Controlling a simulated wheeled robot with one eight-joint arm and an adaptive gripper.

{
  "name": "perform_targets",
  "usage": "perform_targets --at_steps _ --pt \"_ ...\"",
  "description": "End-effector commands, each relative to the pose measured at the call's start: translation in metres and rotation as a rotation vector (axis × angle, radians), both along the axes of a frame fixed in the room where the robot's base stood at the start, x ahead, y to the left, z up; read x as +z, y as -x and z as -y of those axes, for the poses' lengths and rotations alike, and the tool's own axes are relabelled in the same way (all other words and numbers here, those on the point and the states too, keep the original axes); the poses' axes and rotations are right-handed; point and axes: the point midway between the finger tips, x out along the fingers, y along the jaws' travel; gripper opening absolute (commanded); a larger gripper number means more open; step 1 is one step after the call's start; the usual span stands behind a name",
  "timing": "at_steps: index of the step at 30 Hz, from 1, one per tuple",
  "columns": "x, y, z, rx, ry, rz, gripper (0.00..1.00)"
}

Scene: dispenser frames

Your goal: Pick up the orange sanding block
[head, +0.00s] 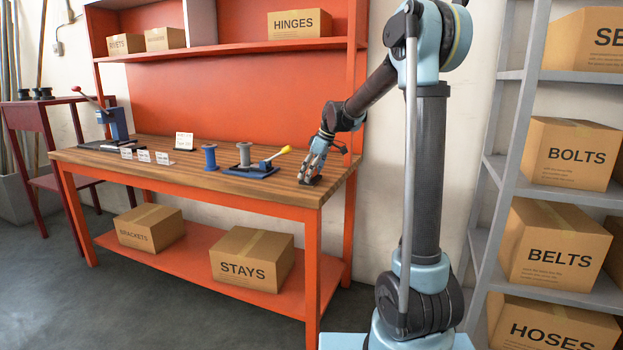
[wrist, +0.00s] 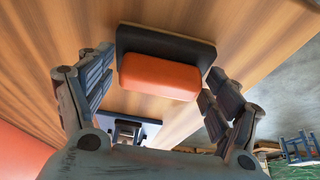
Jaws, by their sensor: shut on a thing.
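The orange sanding block (wrist: 158,77) has a rounded orange top on a black base and lies at the right end of the wooden workbench top (head: 150,157). My gripper (wrist: 157,70) has its fingers on either side of the block and is shut on it. In the head view, my gripper (head: 311,172) is low over the bench's right end and mostly hides the block. I cannot tell whether the block is clear of the wood.
A blue-based device with a yellow lever (head: 270,163) stands just left of my gripper, with a grey spool (head: 244,155) and a blue spool (head: 210,157) beyond. White cards (head: 184,141) and a red-levered press (head: 115,124) are farther left. An orange upright (head: 352,80) rises behind.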

Motion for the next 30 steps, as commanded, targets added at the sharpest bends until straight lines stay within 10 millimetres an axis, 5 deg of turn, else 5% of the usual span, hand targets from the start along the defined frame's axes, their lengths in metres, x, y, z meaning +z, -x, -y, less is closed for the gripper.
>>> perform_targets --at_steps 18,30 --pt "0.086 0.000 0.000 0.000 0.000 0.000 0.55" --pt "0.100 0.000 0.000 0.000 0.000 0.000 0.55"
